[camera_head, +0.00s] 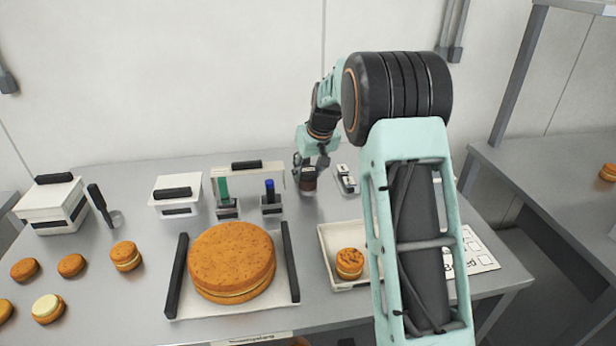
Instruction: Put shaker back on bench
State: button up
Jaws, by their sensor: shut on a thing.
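My gripper (310,166) points down over the back of the grey metal bench (135,298), right of the middle. It is shut on the shaker (308,184), a small cylinder with a dark brown band and a lighter lower part. The shaker looks upright. Its upper part is hidden by the gripper. Its base is at or very close to the bench top; I cannot tell whether it touches.
A rack with a green and a blue-topped item (269,190) stands just left. A small metal holder (346,180) is close right. A large round cake (231,262) on a black-handled tray and a shallow tray (338,284) with one filled round lie in front. White lidded boxes (178,196) stand left.

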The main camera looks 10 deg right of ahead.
jog(key=shift+f, duration=0.9)
jog(key=shift+f, duration=0.1)
jog(key=o, duration=1.2)
jog(key=shift+s+r, duration=0.1)
jog(key=shift+r, duration=0.35)
jog(key=v, duration=1.1)
jog(key=shift+r, duration=0.2)
jog(key=shift+s, duration=0.1)
